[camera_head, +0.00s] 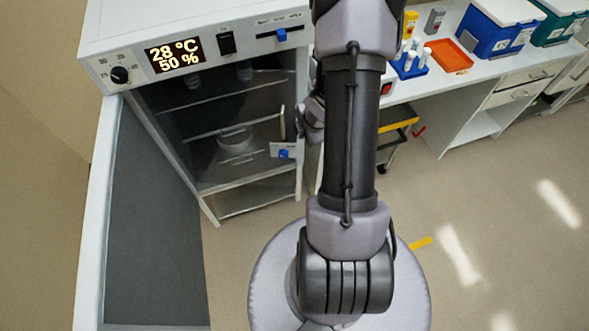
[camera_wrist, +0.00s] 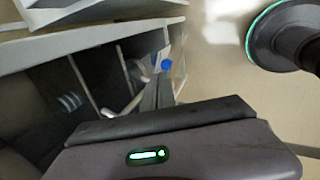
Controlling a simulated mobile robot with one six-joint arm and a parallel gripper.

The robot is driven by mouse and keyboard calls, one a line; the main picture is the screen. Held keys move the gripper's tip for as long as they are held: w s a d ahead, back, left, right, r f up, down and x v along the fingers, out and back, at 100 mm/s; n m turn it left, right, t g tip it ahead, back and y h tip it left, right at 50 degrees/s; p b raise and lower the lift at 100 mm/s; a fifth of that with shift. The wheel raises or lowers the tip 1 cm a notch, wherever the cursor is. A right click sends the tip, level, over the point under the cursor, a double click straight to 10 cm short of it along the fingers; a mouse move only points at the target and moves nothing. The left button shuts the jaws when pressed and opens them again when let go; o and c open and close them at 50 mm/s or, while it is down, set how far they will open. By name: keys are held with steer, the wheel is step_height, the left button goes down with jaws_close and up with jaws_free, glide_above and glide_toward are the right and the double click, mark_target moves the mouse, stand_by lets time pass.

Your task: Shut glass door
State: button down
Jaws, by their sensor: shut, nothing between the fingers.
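The cabinet (camera_head: 190,25) stands at the upper left of the head view, with a lit display reading 28 °C and 50 %. Its glass door (camera_head: 150,220), a grey pane in a white frame, stands wide open on the left, and the shelves show. My gripper (camera_head: 312,120) is partly hidden behind my arm, near the right side of the cabinet opening and well apart from the door. In the wrist view, its shut, empty fingers (camera_wrist: 158,92) point toward the cabinet's right front edge. A blue catch (camera_head: 284,153) on that edge also shows there (camera_wrist: 166,65).
To the right, a bench holds a blue tube rack (camera_head: 411,66), an orange tray (camera_head: 448,56) and a blue-and-white box (camera_head: 495,28). A dark cart (camera_head: 397,135) stands below it. The floor at right is clear.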

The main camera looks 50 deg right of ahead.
steer(key=s+a+f+m+t+b, duration=0.25)
steer(key=f+m+b, duration=0.35)
steer(key=f+b, duration=0.55)
steer(key=shift+m+y, duration=0.3)
steer(key=shift+w+d+f+b, duration=0.3)
steer(key=shift+w+d+f, duration=0.4)
steer(key=shift+w+f, duration=0.7)
steer(key=shift+w+d+f+b, duration=0.35)
steer(key=shift+w+d+f, duration=0.3)
steer(key=shift+w+f, duration=0.7)
steer(key=shift+w+d+f+b, duration=0.3)
steer(key=shift+w+d+f, duration=0.4)
steer(key=shift+w+f, duration=0.7)
steer(key=shift+s+f, duration=0.25)
steer(key=shift+s, duration=0.05)
